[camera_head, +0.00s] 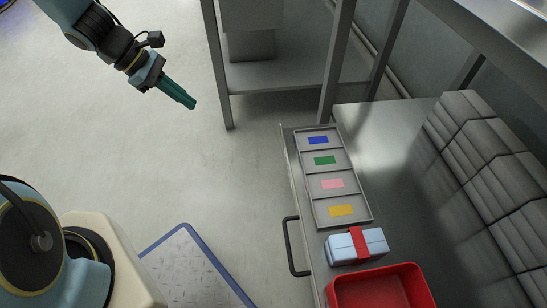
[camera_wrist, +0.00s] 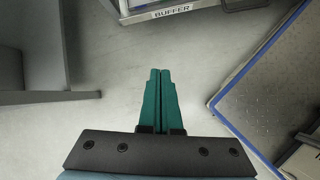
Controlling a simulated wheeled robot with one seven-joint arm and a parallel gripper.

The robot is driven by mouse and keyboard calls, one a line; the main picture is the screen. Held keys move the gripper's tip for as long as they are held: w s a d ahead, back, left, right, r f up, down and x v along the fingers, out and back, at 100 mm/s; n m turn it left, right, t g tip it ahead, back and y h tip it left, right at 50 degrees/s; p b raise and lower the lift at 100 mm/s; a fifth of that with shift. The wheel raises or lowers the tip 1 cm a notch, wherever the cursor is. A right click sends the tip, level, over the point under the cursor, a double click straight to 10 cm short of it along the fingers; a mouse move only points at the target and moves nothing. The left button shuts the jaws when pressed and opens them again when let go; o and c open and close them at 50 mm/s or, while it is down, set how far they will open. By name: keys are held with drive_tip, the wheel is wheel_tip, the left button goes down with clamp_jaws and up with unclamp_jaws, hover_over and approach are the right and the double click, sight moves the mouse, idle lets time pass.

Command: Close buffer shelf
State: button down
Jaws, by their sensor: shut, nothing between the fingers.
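The buffer shelf (camera_head: 298,185) is at the right in the head view, a long grey metal shelf or drawer with a dark bar handle (camera_head: 291,246) on its left-facing front. Its front edge, marked BUFFER (camera_wrist: 170,13), shows at the top of the wrist view, with part of the handle (camera_wrist: 242,5). I cannot tell exactly how far the shelf is pulled out. My gripper (camera_head: 193,104) has teal fingers, shut and empty, in the air over the floor, left of the shelf and apart from it. The closed fingers (camera_wrist: 160,72) point toward the shelf in the wrist view.
On the shelf are a tray (camera_head: 317,228) with blue, green, pink and yellow cards, a light-blue package (camera_head: 372,243) with a red band, and a red bin (camera_head: 333,294). Several grey wrapped stacks (camera_head: 490,150) lie far right. A blue-edged floor mat (camera_head: 190,265) is near my base.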

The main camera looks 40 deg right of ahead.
sight(341, 137)
drive_tip(key=shift+s+d+f+n+g+h+b, duration=0.45)
drive_tip(key=shift+s+d+f+b, duration=1.15)
drive_tip(key=shift+d+f+b, duration=1.35)
drive_tip(key=shift+s+d+f+n+g+h+b, duration=0.15)
drive_tip(key=shift+s+d+f+n+b, duration=0.55)
drive_tip(key=shift+s+d+f+b, duration=2.15)
drive_tip(key=shift+s+d+f+n+g+h+b, duration=0.2)
drive_tip(key=shift+s+d+f+n+h+b, duration=0.3)
drive_tip(key=shift+d+f+b, duration=2.55)
drive_tip(key=f+p, duration=0.1)
drive_tip(key=d+f, duration=0.1)
drive_tip(key=f+p, duration=0.1)
drive_tip(key=shift+w+d+f+p, duration=0.1)
drive_tip(key=shift+d+f+p, duration=0.1)
drive_tip(key=shift+d+p, duration=0.15)
drive_tip(key=s+d+p, duration=0.1)
drive_tip(key=s+d, duration=0.3)
drive_tip(key=d, duration=0.2)
drive_tip(key=s+d+p, duration=0.2)
drive_tip(key=s+d, duration=0.2)
drive_tip(key=d, duration=0.2)
drive_tip(key=s+d+p, duration=0.2)
drive_tip(key=s+d, duration=0.2)
drive_tip(key=d, duration=0.1)
drive_tip(key=shift+s+d, duration=0.55)
drive_tip(key=shift+d, duration=0.05)
drive_tip(key=shift+s+d+r, duration=0.1)
